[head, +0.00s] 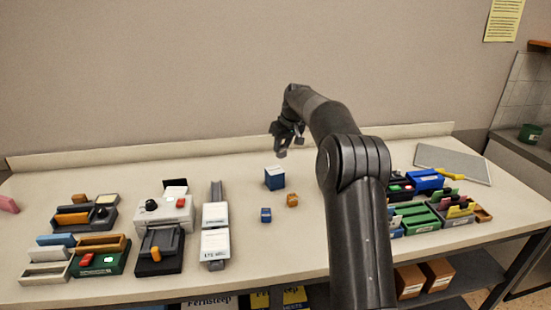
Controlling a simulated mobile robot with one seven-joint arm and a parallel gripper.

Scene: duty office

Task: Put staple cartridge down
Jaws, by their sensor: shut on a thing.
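My gripper (285,143) is raised above the back of the table, in front of the wall. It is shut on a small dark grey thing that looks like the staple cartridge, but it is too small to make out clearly. Below it on the table (330,262) stand a blue box with a white top (275,180), a small blue box (266,215) and a small orange block (292,200). The gripper is clear of all of these.
On the right are green trays (418,217), a blue box (426,180) and a grey board (455,160). Bare tabletop surrounds the middle boxes.

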